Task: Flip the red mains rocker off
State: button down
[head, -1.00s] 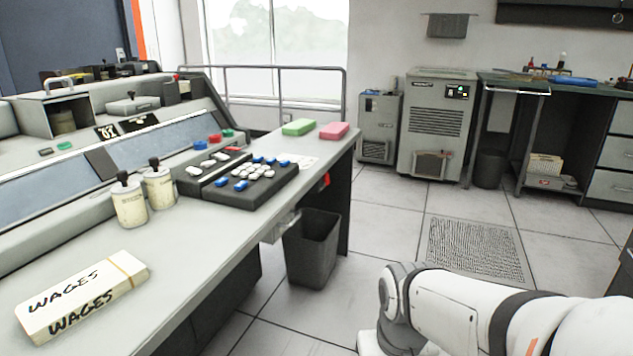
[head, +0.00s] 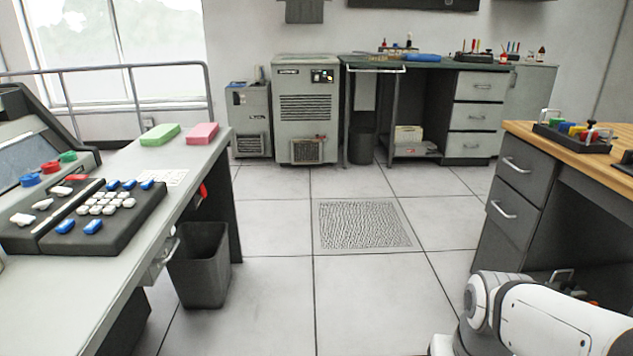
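A small red part (head: 203,190) shows under the right end of the console desk (head: 118,243), on its dark side near the bin. It is too small to tell whether it is the mains rocker or which way it is set. A round red button (head: 50,167) sits on the console between a blue and a green one. My arm shows at the lower right, low over the floor. My gripper is outside the picture.
A dark bin (head: 199,265) stands on the floor against the desk's right end. A wooden-topped desk (head: 570,140) with drawers stands at the right. Tiled floor with a grated tile (head: 362,225) lies clear between them. Grey cabinets (head: 306,110) line the back wall.

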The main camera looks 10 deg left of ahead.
aim_at(203, 192)
jog(key=z, duration=1.55)
jog(key=k, duration=0.5)
jog(key=u, duration=2.55)
jog(key=i, duration=1.05)
